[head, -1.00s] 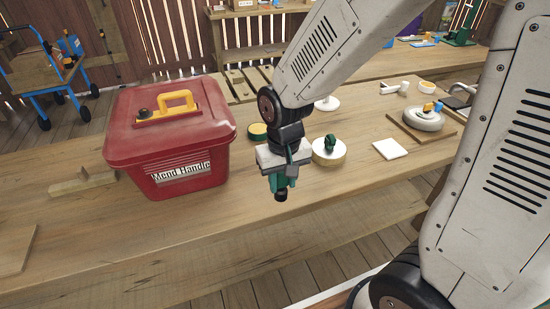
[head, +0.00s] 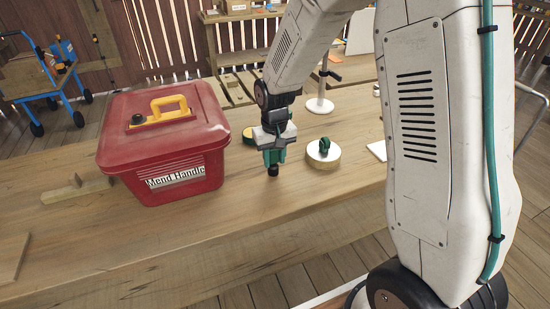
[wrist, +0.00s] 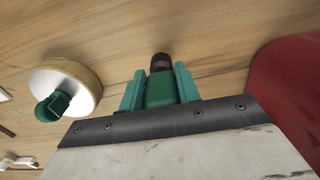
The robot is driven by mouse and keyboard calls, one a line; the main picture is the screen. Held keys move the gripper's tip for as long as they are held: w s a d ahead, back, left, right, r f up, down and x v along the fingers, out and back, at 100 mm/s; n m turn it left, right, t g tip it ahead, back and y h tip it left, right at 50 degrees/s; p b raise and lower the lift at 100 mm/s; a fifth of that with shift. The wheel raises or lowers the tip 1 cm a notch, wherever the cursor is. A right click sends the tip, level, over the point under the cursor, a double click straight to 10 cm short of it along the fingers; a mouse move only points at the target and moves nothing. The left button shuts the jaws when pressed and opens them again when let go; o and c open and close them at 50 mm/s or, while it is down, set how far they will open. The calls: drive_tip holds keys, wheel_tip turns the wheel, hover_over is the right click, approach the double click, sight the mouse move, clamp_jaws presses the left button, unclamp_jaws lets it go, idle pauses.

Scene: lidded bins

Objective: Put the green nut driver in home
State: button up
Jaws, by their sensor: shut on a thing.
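My gripper (head: 273,157) is shut on the green nut driver (head: 273,171), whose dark end points out past the fingers. In the wrist view the green nut driver (wrist: 160,90) sits between the two teal fingers of my gripper (wrist: 160,74). The bin's red side also shows in the wrist view (wrist: 285,80). No label reading "home" is visible.
A round wooden block (head: 321,163) with a green piece (head: 324,147) on it stands right of my gripper. The front of the bench (head: 230,220) is clear.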

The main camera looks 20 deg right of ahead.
drive_tip(key=shift+f, duration=0.3)
drive_tip(key=o, duration=1)
